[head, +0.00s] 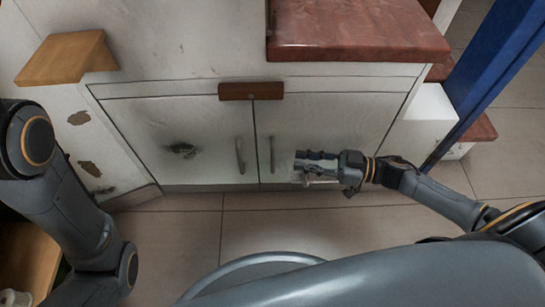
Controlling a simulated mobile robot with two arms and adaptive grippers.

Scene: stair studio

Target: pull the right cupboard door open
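The right cupboard door (335,118) is a worn white panel and looks closed, flush with the left door (185,125). Its grey upright handle (272,154) is near the middle seam, and the left door's handle (240,155) is just across the seam. My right gripper (300,167) is in front of the right door, a little to the right of its handle, with the fingers pointing left. It is too small to tell whether the fingers are open or touch the handle. My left arm comes in at the left edge; its gripper is out of view.
A brown wooden block (251,91) sits above the seam at the top of the doors. Reddish stair treads (355,35) and a blue post (495,70) are at the right. A wooden step (67,57) is at the upper left. The tiled floor (280,225) before the cupboard is clear.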

